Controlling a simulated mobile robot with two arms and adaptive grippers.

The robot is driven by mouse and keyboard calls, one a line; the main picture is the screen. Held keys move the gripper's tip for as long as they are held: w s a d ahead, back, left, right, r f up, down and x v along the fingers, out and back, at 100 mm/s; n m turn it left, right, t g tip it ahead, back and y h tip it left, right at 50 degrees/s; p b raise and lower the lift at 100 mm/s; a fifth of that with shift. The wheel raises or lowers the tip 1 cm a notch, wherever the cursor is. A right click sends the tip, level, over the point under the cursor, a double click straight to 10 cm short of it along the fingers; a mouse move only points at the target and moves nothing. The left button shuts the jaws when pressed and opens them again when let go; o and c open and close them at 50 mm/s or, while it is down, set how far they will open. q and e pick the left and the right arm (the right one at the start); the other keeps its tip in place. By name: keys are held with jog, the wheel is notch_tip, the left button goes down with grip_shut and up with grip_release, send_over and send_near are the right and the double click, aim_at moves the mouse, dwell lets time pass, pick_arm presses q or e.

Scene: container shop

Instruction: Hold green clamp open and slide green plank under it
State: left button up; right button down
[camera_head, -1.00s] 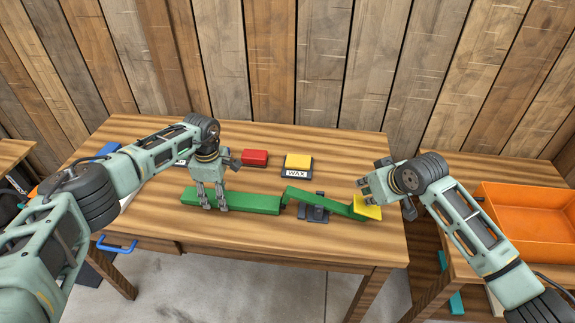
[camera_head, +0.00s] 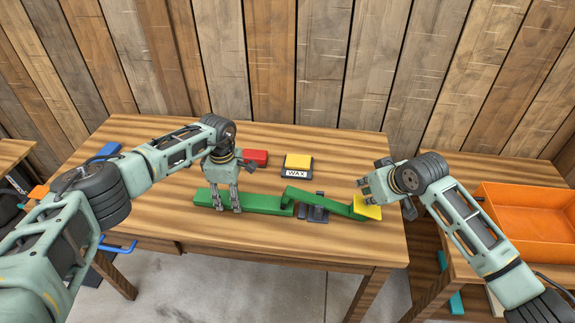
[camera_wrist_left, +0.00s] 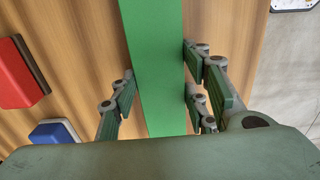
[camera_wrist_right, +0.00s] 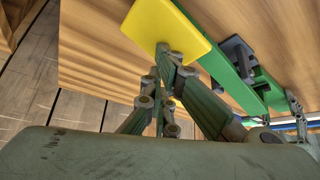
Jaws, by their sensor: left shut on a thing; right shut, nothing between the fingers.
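The green plank (camera_head: 262,204) lies along the table. My left gripper (camera_head: 229,209) is shut on it near its left part; the left wrist view shows the plank (camera_wrist_left: 157,60) between the fingers. The green clamp (camera_head: 325,198) is a tilted lever over a dark base (camera_head: 313,213), with a yellow pad (camera_head: 368,210) at its low right end. The plank's right end is at the clamp's raised left end and appears to reach just beneath it. My right gripper (camera_head: 366,190) is shut and empty, its fingertips against the yellow pad (camera_wrist_right: 165,25), which looks pressed down.
A yellow block labelled WAX (camera_head: 298,162) and a red block (camera_head: 255,157) sit behind the plank. A blue block (camera_head: 108,150) is at the table's back left. An orange bin (camera_head: 530,215) stands on the right table. The table front is clear.

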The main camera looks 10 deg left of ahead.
pick_arm(q)
jog(key=shift+d, duration=0.75)
pick_arm(e)
jog(key=shift+f, duration=0.1)
pick_arm(q)
jog(key=shift+d+f, duration=0.1)
jog(key=shift+f, duration=0.15)
pick_arm(e)
jog(key=shift+s, duration=0.1)
dwell(0.3)
pick_arm(q)
jog(key=shift+w+d, duration=0.1)
pick_arm(e)
notch_tip(320, 180, up, 9)
dwell(0.9)
pick_arm(q)
jog(key=o, duration=1.4)
pick_arm(e)
jog(key=shift+d, duration=0.1)
